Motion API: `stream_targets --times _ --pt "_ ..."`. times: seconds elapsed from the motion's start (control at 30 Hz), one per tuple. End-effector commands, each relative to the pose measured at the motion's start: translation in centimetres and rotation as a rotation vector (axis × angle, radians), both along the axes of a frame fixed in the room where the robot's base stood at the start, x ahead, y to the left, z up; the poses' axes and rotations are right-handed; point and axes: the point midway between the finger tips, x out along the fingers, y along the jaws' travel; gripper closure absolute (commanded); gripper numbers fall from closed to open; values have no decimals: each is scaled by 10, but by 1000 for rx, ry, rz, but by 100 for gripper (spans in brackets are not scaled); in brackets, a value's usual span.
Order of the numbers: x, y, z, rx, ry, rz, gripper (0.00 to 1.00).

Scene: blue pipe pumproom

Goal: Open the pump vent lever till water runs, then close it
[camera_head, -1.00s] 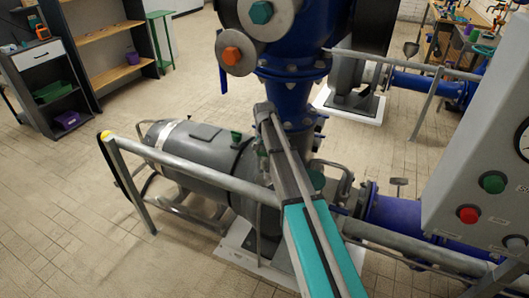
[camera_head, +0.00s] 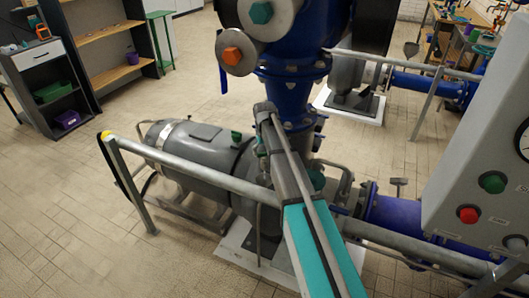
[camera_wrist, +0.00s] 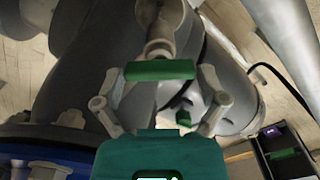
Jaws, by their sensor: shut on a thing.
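The green vent lever (camera_wrist: 160,70) is a short bar in the wrist view, set crosswise at the end of a pale metal stem (camera_wrist: 159,46). My gripper (camera_wrist: 160,74) is shut on it, one finger at each end of the bar. In the head view my arm hides most of the gripper and the lever beside the grey pump body (camera_head: 190,145). No running water shows in either view.
A grey handrail (camera_head: 190,172) runs in front of the pump. Blue pipework (camera_head: 292,85) rises behind my arm. A grey control panel (camera_head: 480,150) with a green button (camera_head: 492,183) and a red button (camera_head: 468,215) stands at the right. The left floor is mostly clear.

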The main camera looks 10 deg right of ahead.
Motion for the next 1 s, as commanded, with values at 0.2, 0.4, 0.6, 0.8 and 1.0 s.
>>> stream_targets --times 0.2,0.4,0.6,0.8,1.0 --pt "0 0 0 0 0 -1 56" --pt "0 0 0 0 0 -1 0" --pt "0 0 0 0 0 -1 0" --pt "0 0 0 0 0 -12 0" --pt "0 1 0 0 0 -65 0"
